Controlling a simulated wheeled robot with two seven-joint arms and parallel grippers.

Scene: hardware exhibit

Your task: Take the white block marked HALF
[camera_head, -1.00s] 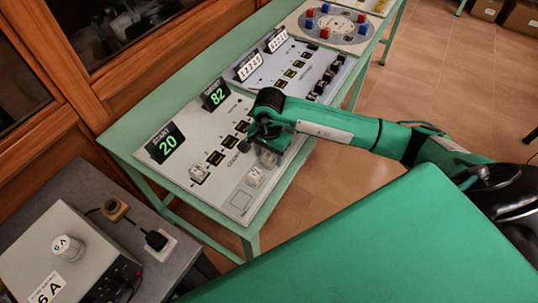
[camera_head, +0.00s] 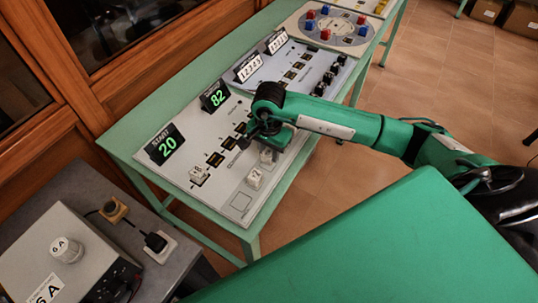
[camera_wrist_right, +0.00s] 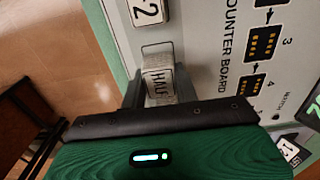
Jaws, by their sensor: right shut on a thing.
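The white block marked HALF (camera_wrist_right: 157,86) is between the two fingers of my right gripper (camera_wrist_right: 158,92) in the wrist view. The fingers are shut on its sides and its lettered face shows. In the head view my right gripper (camera_head: 266,140) is over the grey counter board (camera_head: 222,188), near its front edge, and a pale block shows just below it. I cannot tell whether the block is clear of the board. Another white block (camera_head: 254,178) sits nearby; in the wrist view a block marked 2 (camera_wrist_right: 147,12) is beside HALF. My left gripper is not in view.
Green displays reading 20 (camera_head: 168,147) and 82 (camera_head: 215,96) stand along the board's back edge. A white block (camera_head: 198,174) sits at the board's left. A second panel (camera_head: 290,70) with black knobs lies beyond. A grey instrument box (camera_head: 65,255) stands lower left.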

